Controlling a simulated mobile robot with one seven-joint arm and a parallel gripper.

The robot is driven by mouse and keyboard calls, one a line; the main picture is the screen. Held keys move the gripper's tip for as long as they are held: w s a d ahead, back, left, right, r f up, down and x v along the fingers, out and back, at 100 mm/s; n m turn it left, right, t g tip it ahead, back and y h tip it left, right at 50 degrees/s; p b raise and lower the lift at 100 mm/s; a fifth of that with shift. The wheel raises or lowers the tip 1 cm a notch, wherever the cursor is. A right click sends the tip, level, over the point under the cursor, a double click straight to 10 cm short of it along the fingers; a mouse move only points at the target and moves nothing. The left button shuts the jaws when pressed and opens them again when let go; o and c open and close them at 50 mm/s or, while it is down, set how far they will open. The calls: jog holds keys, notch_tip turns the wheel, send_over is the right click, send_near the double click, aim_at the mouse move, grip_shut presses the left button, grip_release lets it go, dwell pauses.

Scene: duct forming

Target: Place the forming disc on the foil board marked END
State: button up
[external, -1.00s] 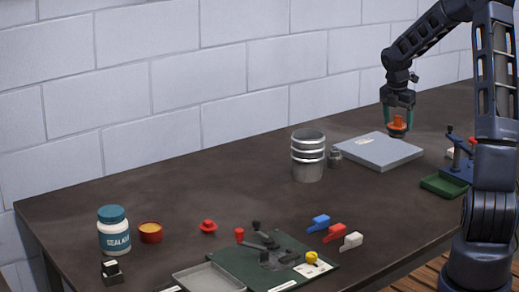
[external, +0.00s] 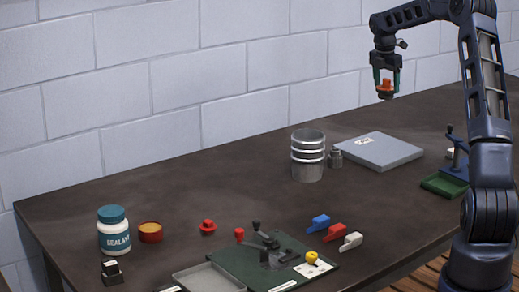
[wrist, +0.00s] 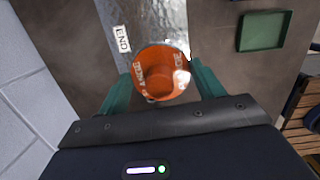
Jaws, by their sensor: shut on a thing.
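An orange forming disc (external: 386,87) is held between the teal fingers of my gripper (external: 386,82), well above the table. In the wrist view the orange disc (wrist: 162,75) shows its round top with a raised middle and pale lettering, between the two fingers (wrist: 162,90). The foil board (external: 380,153) is a flat grey slab lying on the table below my gripper. In the wrist view the shiny foil board (wrist: 155,22) carries a white END label (wrist: 122,39), and the disc hides part of it. The disc and board are apart.
A green tray (external: 444,185) with a blue tool (external: 457,152) is at right. A sealant jar (external: 114,232), red knob (external: 208,227) and dark green fixture (external: 270,262) are in front.

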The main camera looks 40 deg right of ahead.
jog(key=w+d, duration=0.3)
jog(key=w, duration=0.2)
send_over(379, 147)
jog(key=shift+m, duration=0.4)
notch_tip(379, 147, down, 20)
jog(key=shift+s+a+r, duration=0.1)
jog(key=o, duration=1.3)
